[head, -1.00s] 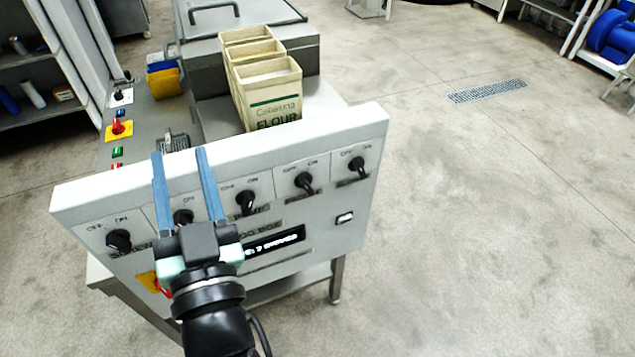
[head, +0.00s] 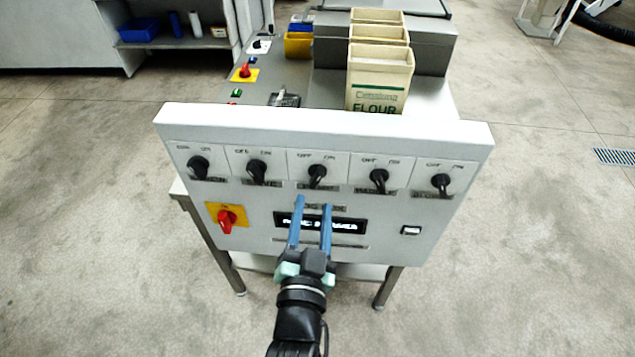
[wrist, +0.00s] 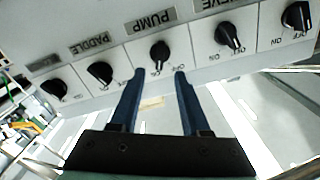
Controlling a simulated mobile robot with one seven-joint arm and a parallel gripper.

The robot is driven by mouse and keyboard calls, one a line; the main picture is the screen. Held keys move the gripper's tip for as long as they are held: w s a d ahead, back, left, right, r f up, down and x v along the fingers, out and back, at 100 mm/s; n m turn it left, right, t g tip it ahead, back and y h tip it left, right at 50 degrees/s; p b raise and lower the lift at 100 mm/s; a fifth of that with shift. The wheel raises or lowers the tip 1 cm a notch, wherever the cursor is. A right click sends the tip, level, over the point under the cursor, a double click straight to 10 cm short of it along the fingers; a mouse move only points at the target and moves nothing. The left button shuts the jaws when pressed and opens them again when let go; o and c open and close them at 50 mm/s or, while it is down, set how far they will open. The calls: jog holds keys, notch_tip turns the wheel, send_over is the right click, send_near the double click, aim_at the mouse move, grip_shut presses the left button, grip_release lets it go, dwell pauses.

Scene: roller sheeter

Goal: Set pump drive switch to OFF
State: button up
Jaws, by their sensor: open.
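The pump drive switch (head: 317,175) is the black rotary knob in the middle of the row on the white panel. In the wrist view the pump switch (wrist: 160,54) sits beside a PUMP label (wrist: 150,22). OFF and ON are marked at its other side, and its handle seems to lean toward ON. My gripper (head: 312,203) is open and empty, in front of the panel just below this knob in the head view. In the wrist view my gripper (wrist: 158,72) has its two blue fingers spread either side of the knob's line, apparently short of it.
Similar knobs flank it: a left neighbour (head: 258,172) and a right neighbour (head: 379,180). A red-and-yellow switch (head: 226,218), a lit display (head: 338,225) and a white rocker (head: 411,230) are lower. Flour bags (head: 380,80) stand behind the panel. Floor in front is clear.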

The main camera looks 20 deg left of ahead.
aim_at(317, 180)
jog(key=shift+x, duration=2.85)
grip_shut()
